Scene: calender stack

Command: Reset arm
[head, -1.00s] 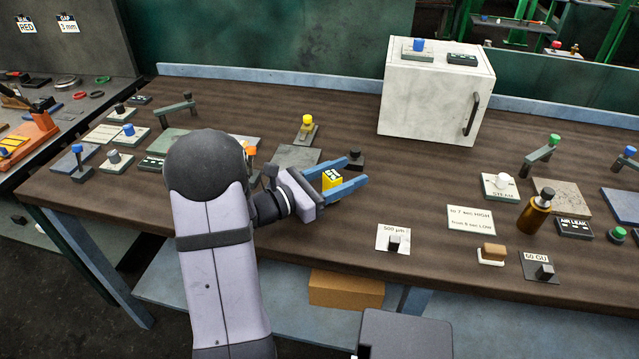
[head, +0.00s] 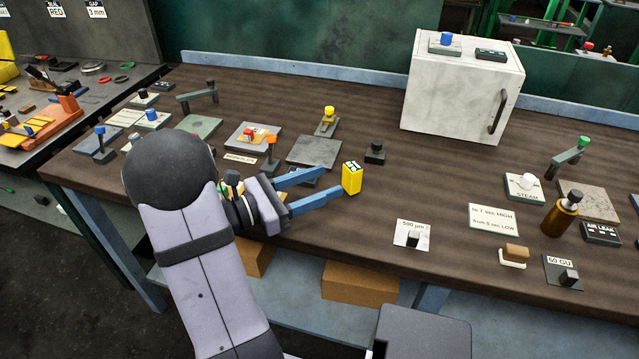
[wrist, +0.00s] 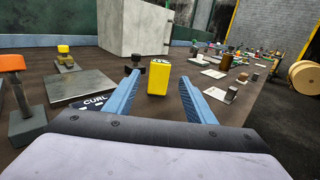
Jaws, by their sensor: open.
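My gripper (head: 334,182) has two blue fingers spread apart with nothing between them. It is low over the front middle of the brown bench (head: 440,210). A yellow block (head: 351,178) with a dark-marked top stands upright on the bench just beyond the fingertips. In the wrist view the yellow block (wrist: 159,77) shows ahead, between the lines of the two open fingers (wrist: 158,88), and looks clear of them. My arm hides part of the bench's left front.
A white cabinet (head: 460,90) stands at the back. An orange-topped post (head: 271,153) and a grey plate (head: 314,152) are near my fingers. A black knob (head: 375,152) stands behind the block. A 500 µm card (head: 412,235) lies to the right. Bare bench lies between block and card.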

